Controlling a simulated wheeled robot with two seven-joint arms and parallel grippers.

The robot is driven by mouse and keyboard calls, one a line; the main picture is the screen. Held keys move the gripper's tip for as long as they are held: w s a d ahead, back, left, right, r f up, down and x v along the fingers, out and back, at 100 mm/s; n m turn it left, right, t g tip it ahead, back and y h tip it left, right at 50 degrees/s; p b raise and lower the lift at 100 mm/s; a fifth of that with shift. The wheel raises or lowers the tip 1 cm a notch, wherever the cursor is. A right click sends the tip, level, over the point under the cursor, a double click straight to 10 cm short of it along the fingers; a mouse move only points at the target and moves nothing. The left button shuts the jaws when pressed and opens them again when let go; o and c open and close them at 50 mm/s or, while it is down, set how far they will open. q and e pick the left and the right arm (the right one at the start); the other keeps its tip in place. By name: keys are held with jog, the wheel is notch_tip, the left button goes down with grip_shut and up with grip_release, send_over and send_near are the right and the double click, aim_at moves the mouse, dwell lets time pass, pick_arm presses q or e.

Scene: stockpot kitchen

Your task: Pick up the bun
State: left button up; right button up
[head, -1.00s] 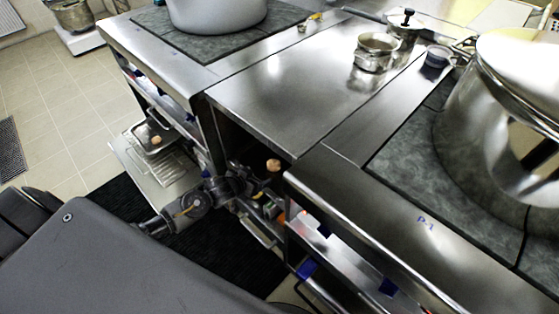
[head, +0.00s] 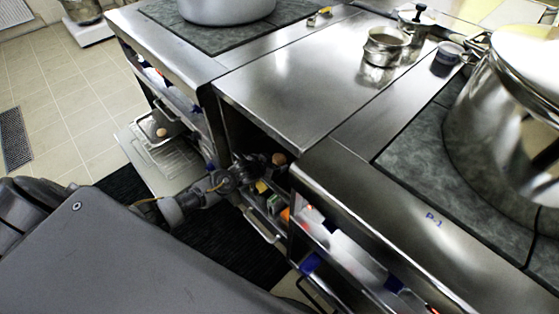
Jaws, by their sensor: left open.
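A small round tan bun (head: 279,158) shows in the dark opening below the steel counter. My left gripper (head: 265,164) reaches in from the left, just left of the bun. It is open; the picture is too small and dark to tell whether its fingers touch the bun. A second round tan item (head: 161,132) lies in a metal tray on the left. My right gripper is not in view.
The steel counter (head: 290,85) overhangs the opening. An open drawer (head: 275,215) with several small coloured items lies below my left gripper. A large pot (head: 510,130) stands on the right hob. A lowered shelf or door (head: 160,175) sits at left.

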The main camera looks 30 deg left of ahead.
pick_arm(q)
jog(key=shift+x, duration=1.15)
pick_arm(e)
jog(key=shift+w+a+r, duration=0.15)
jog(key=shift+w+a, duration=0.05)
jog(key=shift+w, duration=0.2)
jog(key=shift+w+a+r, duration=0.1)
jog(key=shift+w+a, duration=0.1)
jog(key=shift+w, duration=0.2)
pick_arm(q)
jog(key=c, duration=1.1)
jog(key=shift+o, duration=0.2)
jog(key=shift+r, duration=0.1)
